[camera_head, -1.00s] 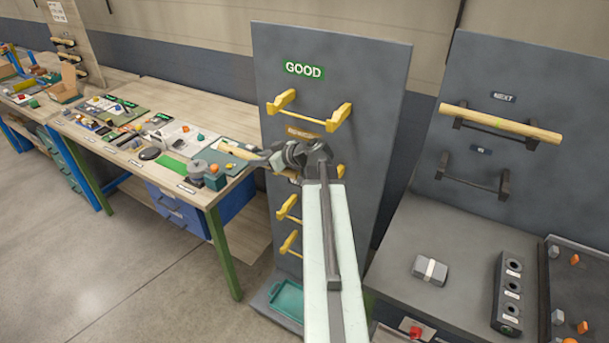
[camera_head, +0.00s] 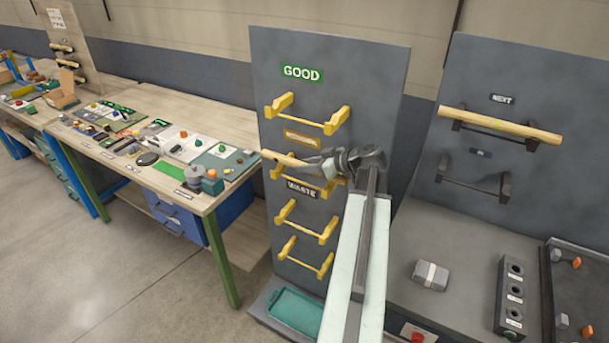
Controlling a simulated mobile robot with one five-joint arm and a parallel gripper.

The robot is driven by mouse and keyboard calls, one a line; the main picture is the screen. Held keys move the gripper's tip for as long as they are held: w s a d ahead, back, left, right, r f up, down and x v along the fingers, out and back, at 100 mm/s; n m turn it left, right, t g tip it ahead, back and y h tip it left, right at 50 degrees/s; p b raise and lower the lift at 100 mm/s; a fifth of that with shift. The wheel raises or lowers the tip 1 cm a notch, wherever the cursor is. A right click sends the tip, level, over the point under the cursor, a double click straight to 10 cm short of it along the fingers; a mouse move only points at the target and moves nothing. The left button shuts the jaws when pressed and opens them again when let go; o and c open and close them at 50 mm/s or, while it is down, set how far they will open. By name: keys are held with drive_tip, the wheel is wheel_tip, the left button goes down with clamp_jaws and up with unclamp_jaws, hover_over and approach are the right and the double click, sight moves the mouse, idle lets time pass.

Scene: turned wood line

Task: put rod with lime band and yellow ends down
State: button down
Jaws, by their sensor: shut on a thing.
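My gripper (camera_head: 327,166) is shut on a pale wooden rod (camera_head: 290,160), whose yellowish left end sticks out to the left. The gripper hides its middle and right part, and no lime band shows on what is visible. The rod is tilted slightly in the picture, in front of the second pair of yellow brackets on the grey rack board (camera_head: 375,60). I cannot tell whether it touches them. The top bracket pair (camera_head: 308,122), under the GOOD sign (camera_head: 302,73), is empty.
Two empty bracket pairs sit below the WASTE label (camera_head: 301,188). A teal tray (camera_head: 296,312) lies at the board's foot. Another rod (camera_head: 510,126) rests on the NEXT holder at right, above an empty holder (camera_head: 470,187). A cluttered workbench (camera_head: 190,106) stands at left.

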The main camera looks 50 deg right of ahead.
drive_tip(key=shift+w+a+f+b, duration=0.1)
drive_tip(key=shift+f+b, duration=1.15)
drive_tip(key=shift+f, duration=0.7)
drive_tip(key=c, duration=1.1)
unclamp_jaws()
drive_tip(key=shift+r, duration=0.1)
drive_tip(key=shift+s+r+p, duration=0.2)
drive_tip(key=shift+r+p, duration=0.3)
drive_tip(key=shift+p, duration=0.15)
drive_tip(key=p+v, duration=0.4)
drive_tip(key=v, duration=0.6)
drive_tip(key=shift+s+r+p, duration=0.1)
drive_tip(key=shift+s+p, duration=0.2)
drive_tip(key=shift+s, duration=0.05)
drive_tip(key=shift+s+d+r, duration=0.1)
drive_tip(key=shift+s+d, duration=0.15)
drive_tip(key=shift+s, duration=0.15)
